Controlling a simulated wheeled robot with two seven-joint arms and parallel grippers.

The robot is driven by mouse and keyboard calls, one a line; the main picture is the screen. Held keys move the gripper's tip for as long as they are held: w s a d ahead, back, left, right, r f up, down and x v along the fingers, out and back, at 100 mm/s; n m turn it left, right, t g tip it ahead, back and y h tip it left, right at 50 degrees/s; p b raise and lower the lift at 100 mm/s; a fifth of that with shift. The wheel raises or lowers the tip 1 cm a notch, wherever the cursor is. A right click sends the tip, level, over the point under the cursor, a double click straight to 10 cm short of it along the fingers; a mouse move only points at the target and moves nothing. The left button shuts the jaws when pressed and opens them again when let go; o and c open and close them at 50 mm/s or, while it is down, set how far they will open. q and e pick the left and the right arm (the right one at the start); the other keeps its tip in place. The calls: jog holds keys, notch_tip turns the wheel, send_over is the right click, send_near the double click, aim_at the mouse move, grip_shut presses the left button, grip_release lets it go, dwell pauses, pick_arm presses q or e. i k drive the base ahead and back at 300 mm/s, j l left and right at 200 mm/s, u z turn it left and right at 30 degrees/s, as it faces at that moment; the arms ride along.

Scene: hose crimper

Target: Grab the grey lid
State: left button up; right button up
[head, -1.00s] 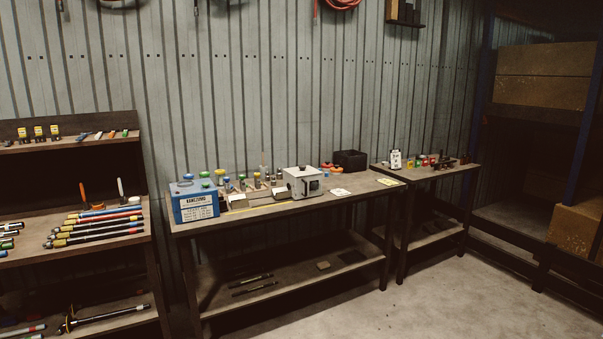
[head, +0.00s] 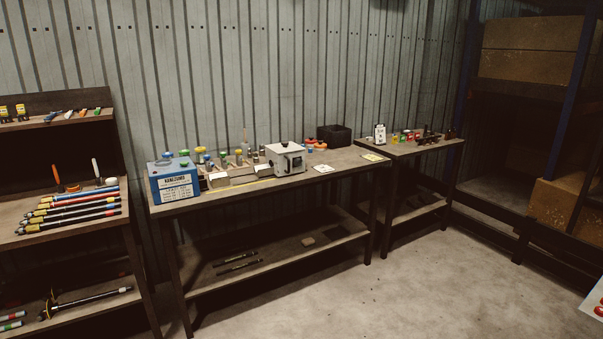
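No grey lid can be made out for certain at this distance. Several small caps and fittings in blue, green, yellow and grey tones (head: 224,159) stand on the middle workbench (head: 345,160), between a blue box with a white label (head: 175,182) and a light grey machine (head: 286,158). A small pale piece (head: 111,181) lies by the hoses on the left shelf; I cannot tell what it is. Neither of my grippers is in view.
A left shelf unit (head: 45,245) holds several coloured hoses (head: 75,207). A black bin (head: 334,135) stands at the bench's back. A smaller table (head: 412,150) carries small parts. Cardboard boxes (head: 565,212) are at right. The concrete floor (head: 400,295) in front is open.

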aim_at(284, 147)
jog(key=i+l+z, duration=0.2)
jog(key=i, duration=0.8)
jog(key=i+l+z, duration=0.25)
jog(key=i, duration=0.8)
jog(key=i+l+u, duration=0.1)
jog(key=i+u, duration=0.35)
jog(key=i+l+u, duration=0.25)
jog(key=i+u, duration=0.2)
jog(key=i+l+u, duration=0.4)
jog(key=i+l, duration=0.05)
jog(key=i, duration=0.05)
